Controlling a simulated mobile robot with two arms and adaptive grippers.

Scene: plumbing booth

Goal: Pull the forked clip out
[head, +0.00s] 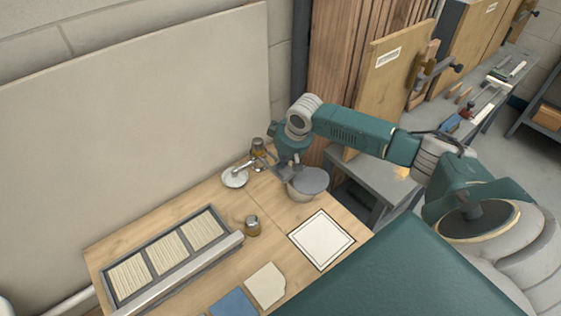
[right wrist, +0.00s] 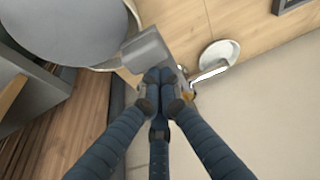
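My right gripper (head: 262,166) hangs over the far part of the wooden table, beside the wall board. In the right wrist view its dark fingers come together at the tips (right wrist: 164,76), with no clear gap. A grey block-like piece (right wrist: 146,50) shows right at the fingertips; I cannot tell if they hold it. An amber and dark fitting (head: 258,146) stands just behind the gripper, partly hidden. A white dish with a metal spout or lever (head: 235,178) is left of the gripper. I cannot make out the forked clip. My left gripper is not in view.
A grey-lidded round pot (head: 308,182) stands close to the right of the gripper. A small jar (head: 252,226), a framed white square (head: 321,240) and a three-part tray (head: 226,246) are nearer. The wall board (head: 140,110) borders the table's far side.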

